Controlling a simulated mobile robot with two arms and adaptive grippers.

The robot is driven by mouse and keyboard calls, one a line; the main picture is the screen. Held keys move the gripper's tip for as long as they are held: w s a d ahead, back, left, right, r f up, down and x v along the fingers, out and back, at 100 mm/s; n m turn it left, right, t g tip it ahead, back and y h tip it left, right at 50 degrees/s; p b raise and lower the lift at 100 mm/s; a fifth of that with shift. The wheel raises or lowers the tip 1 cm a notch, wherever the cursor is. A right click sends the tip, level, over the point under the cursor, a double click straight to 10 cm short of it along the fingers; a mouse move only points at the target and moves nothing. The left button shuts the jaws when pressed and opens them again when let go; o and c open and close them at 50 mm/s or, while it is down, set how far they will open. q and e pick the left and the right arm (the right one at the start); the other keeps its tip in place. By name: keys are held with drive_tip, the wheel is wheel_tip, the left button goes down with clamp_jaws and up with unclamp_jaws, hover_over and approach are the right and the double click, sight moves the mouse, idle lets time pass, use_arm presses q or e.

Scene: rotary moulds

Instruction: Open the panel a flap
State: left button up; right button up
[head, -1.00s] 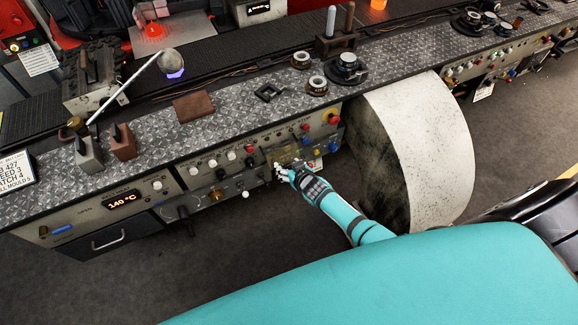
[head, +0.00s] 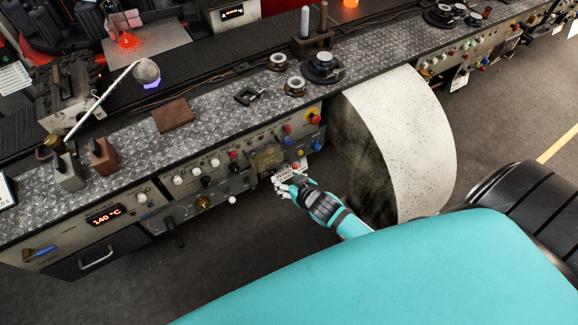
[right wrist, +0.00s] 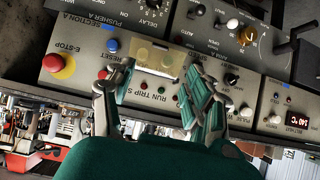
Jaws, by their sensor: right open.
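The panel a flap looks like a small yellowish see-through cover (head: 268,158) on the grey control panel below the bench top. In the right wrist view the flap (right wrist: 160,66) sits upside down near the middle, lying against the panel. My right gripper (head: 284,184) is in front of the panel, just below and right of the flap in the head view. In the right wrist view its fingers (right wrist: 157,88) are spread apart, one on each side of the flap's lower part, with nothing between them. Contact cannot be told. My left gripper is not in view.
A red emergency stop on yellow (right wrist: 58,66) and a blue button (right wrist: 113,45) sit beside the flap. Several knobs and small buttons surround it. A large pale drum (head: 410,140) stands right of the panel. A drawer handle (head: 97,259) sticks out at the left.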

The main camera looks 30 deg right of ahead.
drive_tip(key=shift+s+r, duration=0.2)
drive_tip(key=shift+s, duration=0.1)
